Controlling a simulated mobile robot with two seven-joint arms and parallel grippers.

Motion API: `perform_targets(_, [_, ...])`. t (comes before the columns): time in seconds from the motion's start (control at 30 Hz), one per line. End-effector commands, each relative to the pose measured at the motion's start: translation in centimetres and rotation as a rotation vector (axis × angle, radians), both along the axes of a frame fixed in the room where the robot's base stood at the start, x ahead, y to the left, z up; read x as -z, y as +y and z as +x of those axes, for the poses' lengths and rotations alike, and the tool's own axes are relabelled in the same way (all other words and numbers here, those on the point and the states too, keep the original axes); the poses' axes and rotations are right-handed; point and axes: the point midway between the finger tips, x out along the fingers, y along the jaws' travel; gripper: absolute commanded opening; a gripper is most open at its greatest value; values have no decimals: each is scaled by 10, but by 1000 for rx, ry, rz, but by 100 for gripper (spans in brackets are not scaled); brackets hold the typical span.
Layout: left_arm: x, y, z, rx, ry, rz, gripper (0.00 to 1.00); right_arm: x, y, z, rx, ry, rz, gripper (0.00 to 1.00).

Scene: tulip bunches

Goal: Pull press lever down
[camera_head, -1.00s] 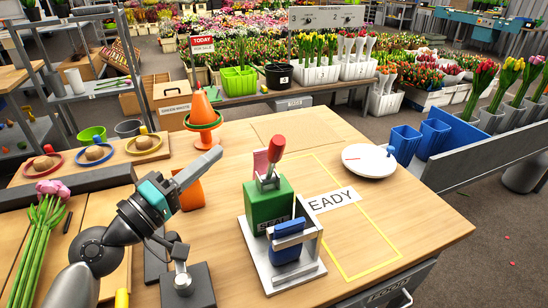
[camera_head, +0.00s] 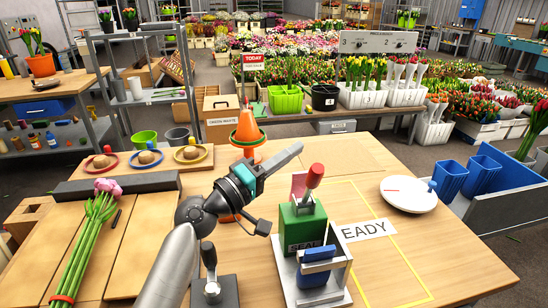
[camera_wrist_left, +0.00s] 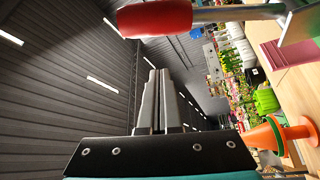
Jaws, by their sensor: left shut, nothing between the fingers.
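The press is a green box (camera_head: 302,226) marked SEAL, on a grey metal base (camera_head: 338,290) with a blue block (camera_head: 317,272) in front. Its lever has a red handle (camera_head: 315,176) that stands upright, tilted a little. The handle also shows large at the top of the left wrist view (camera_wrist_left: 155,19). My left gripper (camera_head: 298,149) is shut and empty, with its tips just left of and above the red handle; I cannot tell whether they touch. In the left wrist view its fingers (camera_wrist_left: 160,80) lie together, with a gap to the handle.
A yellow outline (camera_head: 402,262) and a READY card (camera_head: 363,229) lie right of the press. A white round dial (camera_head: 408,193) sits behind them. An orange cone (camera_head: 247,128) stands behind my arm. Tied tulips (camera_head: 82,245) lie at left. A dark-based grey post (camera_head: 212,288) stands in front.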

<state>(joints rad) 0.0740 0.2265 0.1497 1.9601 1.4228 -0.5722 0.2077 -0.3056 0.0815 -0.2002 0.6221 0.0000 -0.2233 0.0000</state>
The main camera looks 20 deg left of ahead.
Motion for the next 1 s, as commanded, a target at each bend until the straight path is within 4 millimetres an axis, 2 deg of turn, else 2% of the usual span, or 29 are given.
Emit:
perform_targets(0.03, [7,-6,-8,3,9,-4,0,0,2,-2,0,4,2,50])
perform_targets(0.27, [16,-21,-22,1,7,-3,0,0,6,-1,0,2,7,50])
perform_targets(0.73, [18,-23,-25,1,3,1,0,1,4,4,1,-8,5,50])
perform_targets(1.0, [25,-30,-33,1,-28,24,0,19,-7,11,5,-22,-8,50])
